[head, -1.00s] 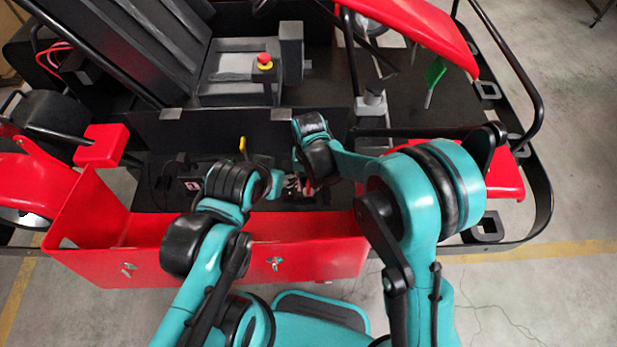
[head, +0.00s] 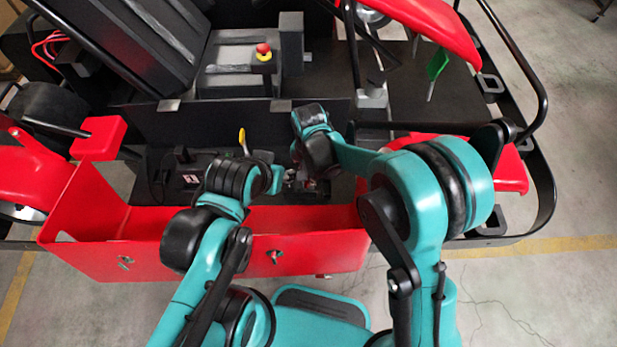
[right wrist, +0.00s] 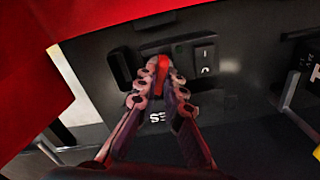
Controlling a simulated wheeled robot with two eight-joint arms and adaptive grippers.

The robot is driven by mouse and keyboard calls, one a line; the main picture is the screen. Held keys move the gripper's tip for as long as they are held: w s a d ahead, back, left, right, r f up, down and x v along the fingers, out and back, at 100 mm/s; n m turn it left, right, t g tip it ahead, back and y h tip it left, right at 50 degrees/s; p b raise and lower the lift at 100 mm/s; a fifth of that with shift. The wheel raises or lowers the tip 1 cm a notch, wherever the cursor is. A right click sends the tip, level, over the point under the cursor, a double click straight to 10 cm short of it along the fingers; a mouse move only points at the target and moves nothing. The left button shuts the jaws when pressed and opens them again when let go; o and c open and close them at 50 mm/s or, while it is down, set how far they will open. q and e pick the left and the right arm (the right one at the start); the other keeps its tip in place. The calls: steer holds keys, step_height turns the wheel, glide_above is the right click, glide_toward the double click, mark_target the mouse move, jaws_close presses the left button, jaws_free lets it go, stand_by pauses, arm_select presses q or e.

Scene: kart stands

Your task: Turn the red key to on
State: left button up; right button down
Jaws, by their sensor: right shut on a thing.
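The red key (right wrist: 161,66) sits on a black panel (right wrist: 225,72) inside the kart's side box, seen in the right wrist view. Marks show on the panel beside the key. My right gripper (right wrist: 160,78) is shut on the red key, with a fingertip on either side of it. In the head view the right gripper (head: 306,180) is low in the side box, partly hidden by its own wrist. My left gripper (head: 280,178) is also over the box, close to the right one; its fingers are too small and hidden to judge.
The red side panel (head: 210,258) borders the box at the front. A yellow-handled lever (head: 242,138) stands behind my left wrist. A red button (head: 263,50) is by the seat, and a green flag-like piece (head: 438,63) is farther right. Black tube rails (head: 535,95) edge the right side.

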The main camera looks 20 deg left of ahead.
steer(key=shift+m, duration=0.5)
steer(key=m+b, duration=0.1)
steer(key=m, duration=0.1)
steer(key=shift+m, duration=0.3)
steer(key=m, duration=0.2)
steer(key=shift+m, duration=0.7)
